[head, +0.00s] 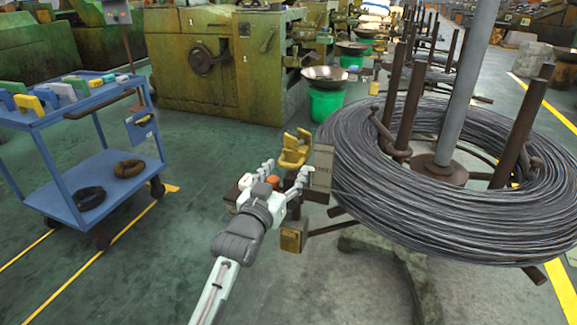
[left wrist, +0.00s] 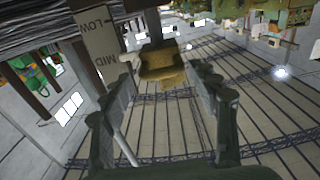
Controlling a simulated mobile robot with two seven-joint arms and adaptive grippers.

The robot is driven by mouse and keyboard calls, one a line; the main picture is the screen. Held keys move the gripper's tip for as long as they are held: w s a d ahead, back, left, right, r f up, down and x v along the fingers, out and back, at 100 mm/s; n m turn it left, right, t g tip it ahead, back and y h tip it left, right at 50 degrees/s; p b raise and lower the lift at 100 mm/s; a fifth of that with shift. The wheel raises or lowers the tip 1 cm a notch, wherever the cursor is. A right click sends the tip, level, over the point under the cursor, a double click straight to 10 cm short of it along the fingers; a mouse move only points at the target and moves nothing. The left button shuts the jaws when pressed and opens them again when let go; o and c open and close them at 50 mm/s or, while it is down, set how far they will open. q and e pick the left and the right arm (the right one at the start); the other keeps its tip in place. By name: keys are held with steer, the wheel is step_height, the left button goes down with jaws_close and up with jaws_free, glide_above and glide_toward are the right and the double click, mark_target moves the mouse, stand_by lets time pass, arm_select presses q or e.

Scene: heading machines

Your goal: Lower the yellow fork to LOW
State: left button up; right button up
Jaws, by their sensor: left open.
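The yellow fork (head: 294,150) stands just left of the wire coil, beside a small upright plate (head: 321,168). In the left wrist view the plate (left wrist: 101,45) carries the words LOW and MID, and the fork (left wrist: 162,66) shows beside it, beyond the fingertips. I cannot tell which mark the fork is level with. My left gripper (head: 284,171) is open, its fingers reaching toward the fork from the near side. In the left wrist view the fingers (left wrist: 166,82) are spread with a gap between them, and nothing is clearly held. My right gripper is out of view.
A large wire coil (head: 372,200) on a stand with upright posts fills the right. A yellow-faced block (head: 292,238) sits low beside it. A blue cart (head: 103,178) stands left and a green machine (head: 205,75) behind. Floor between cart and gripper is clear.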

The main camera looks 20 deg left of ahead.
arm_select(q)
steer(key=shift+w, duration=1.4)
steer(key=shift+d+f, duration=0.1)
jaws_close()
steer(key=shift+f+b, duration=0.55)
steer(key=shift+f, duration=2.25)
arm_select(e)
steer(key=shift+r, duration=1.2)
